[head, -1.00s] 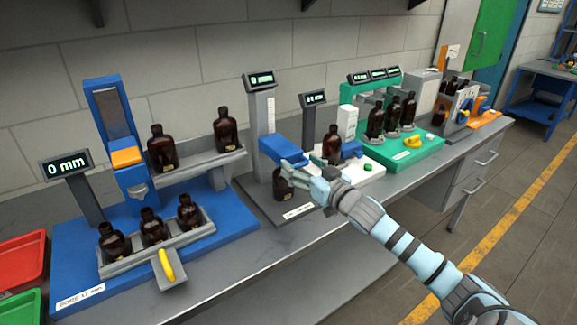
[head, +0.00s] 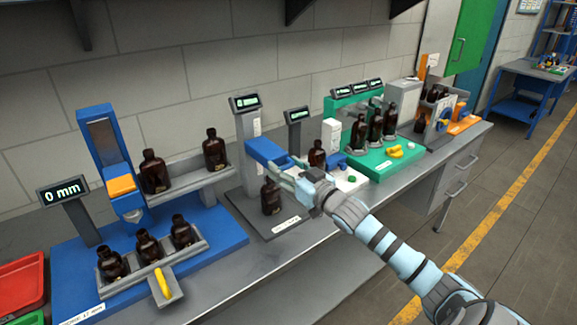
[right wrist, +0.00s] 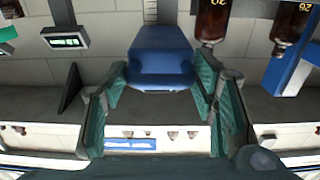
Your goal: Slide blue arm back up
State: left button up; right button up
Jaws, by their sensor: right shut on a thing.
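The blue arm (head: 265,151) sticks out from a grey column (head: 248,130) with a scale and a small display on top. My right gripper (head: 288,170) is at its outer end. In the right wrist view, the blue arm (right wrist: 161,60) lies between the two green-padded fingers (right wrist: 160,85), which are shut on it. An amber bottle (head: 270,198) stands upright on the grey base below the arm, with a gap between them. The fingertips are partly hidden in the head view. My left gripper is not in view.
Left is a blue stand (head: 215,238) with amber bottles on two racks. Right of my gripper are another bottle (head: 317,155) on a white device and a green stand (head: 375,166) with several bottles. The bench front (head: 290,262) is clear.

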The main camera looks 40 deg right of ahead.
jog(key=shift+r, duration=0.7)
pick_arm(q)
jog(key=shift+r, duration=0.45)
pick_arm(e)
jog(key=shift+w, duration=0.1)
jog(key=o, duration=1.4)
jog(key=shift+o, duration=0.2)
jog(key=shift+w+d+f, duration=0.15)
jog(key=shift+d+f, duration=0.1)
jog(key=shift+d, duration=0.1)
jog(key=shift+a, duration=0.55)
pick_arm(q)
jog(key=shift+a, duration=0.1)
pick_arm(e)
jog(key=shift+d+r, duration=0.15)
jog(key=shift+r, duration=0.1)
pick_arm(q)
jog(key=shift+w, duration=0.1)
pick_arm(e)
notch_tip(320, 180, up, 10)
jog(key=shift+f, duration=0.15)
